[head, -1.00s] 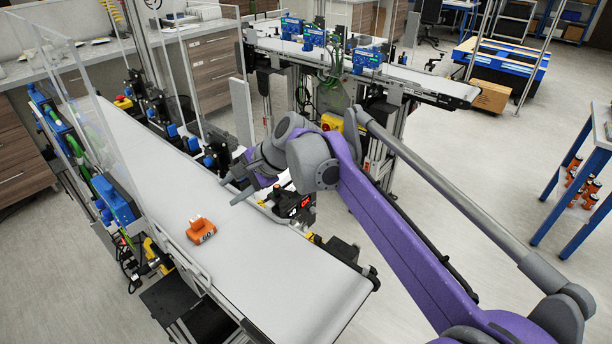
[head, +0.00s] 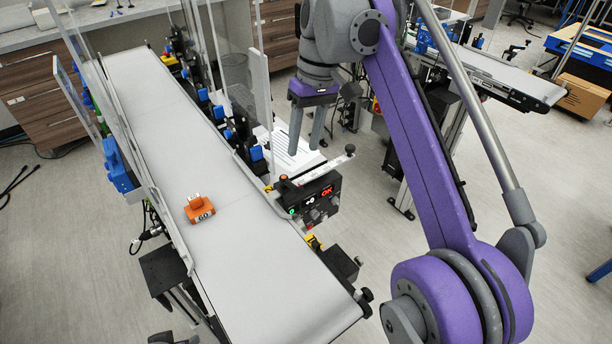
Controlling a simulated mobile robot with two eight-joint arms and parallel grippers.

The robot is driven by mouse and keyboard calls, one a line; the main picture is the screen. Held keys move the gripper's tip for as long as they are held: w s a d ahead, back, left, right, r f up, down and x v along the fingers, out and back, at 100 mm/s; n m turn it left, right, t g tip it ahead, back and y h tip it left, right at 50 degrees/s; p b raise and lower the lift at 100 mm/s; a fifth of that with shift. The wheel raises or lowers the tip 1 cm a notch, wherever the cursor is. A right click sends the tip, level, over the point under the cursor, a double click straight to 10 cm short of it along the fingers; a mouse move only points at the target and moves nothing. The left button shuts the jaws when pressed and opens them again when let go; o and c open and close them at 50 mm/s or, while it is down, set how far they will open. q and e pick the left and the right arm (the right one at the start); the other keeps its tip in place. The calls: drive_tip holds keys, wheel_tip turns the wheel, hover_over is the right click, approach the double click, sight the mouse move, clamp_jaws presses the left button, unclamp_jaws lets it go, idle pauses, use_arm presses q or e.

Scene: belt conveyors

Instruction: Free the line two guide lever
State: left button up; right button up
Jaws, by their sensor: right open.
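A pale lever bar with a dark knob at its end (head: 327,165) sticks out above a black control box (head: 312,203) on the right side of the near conveyor. The box shows lit red characters and a green light. My right gripper (head: 306,141) points down just above and behind the lever. Its two grey fingers are apart with nothing between them. It appears clear of the lever, though the exact gap is hard to judge. An orange block marked 60 (head: 199,209) lies on the near conveyor belt (head: 230,260). My left gripper is out of view.
Clear upright panels (head: 232,70) and several blue sensors line the belt's far right side. A guide rail runs along its left edge. A second conveyor (head: 490,70) stands at the back right. Open floor lies right of the control box.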

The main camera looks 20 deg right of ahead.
sight(295, 186)
drive_tip(key=f, duration=0.3)
drive_tip(key=a+f+b, duration=0.1)
drive_tip(key=f, duration=0.3)
drive_tip(key=a+f+b, duration=0.1)
drive_tip(key=f, duration=0.2)
drive_tip(key=shift+s+a+f, duration=0.1)
drive_tip(key=shift+s+f, duration=0.1)
drive_tip(key=shift+s, duration=0.15)
clamp_jaws()
